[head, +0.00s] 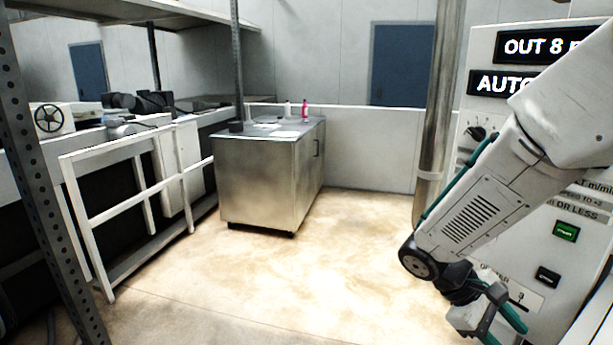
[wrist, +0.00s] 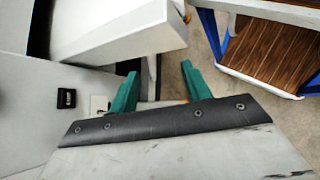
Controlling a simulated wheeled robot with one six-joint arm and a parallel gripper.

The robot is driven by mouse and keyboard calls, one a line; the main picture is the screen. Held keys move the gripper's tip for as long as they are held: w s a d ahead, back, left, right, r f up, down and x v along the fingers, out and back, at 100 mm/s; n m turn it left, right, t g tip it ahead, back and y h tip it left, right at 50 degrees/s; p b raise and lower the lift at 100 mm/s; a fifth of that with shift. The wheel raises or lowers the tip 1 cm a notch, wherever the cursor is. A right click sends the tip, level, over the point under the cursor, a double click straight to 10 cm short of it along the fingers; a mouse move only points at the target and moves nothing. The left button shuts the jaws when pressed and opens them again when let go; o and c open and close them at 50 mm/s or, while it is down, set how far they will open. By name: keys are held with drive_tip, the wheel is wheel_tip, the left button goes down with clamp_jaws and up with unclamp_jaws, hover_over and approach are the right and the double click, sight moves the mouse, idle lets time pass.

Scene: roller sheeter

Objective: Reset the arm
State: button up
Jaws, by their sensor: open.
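My arm reaches down across the right side of the head view, in front of a white control panel (head: 480,60). My gripper (head: 505,325) is at its lower end, near the panel's lower part, partly cut off by the frame's bottom. In the wrist view the two green fingers of my gripper (wrist: 160,88) stand apart with nothing between them. My arm hides part of the panel.
A steel cabinet (head: 260,185) with bottles on top stands at the back centre. A white railing (head: 125,205) and a dark perforated post (head: 45,180) are at the left. A metal pipe (head: 440,110) stands beside the panel. The floor (head: 270,290) in the middle is clear.

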drive_tip(key=s+a+r+m+t+y, duration=0.6)
drive_tip(key=s+a+r+y, duration=0.2)
drive_tip(key=s+r, duration=0.3)
drive_tip(key=shift+s+a+r+t+y, duration=0.3)
drive_tip(key=shift+s+a+r+y, duration=0.1)
drive_tip(key=shift+a+r, duration=0.25)
drive_tip(key=shift+d, duration=0.1)
idle(2.3)
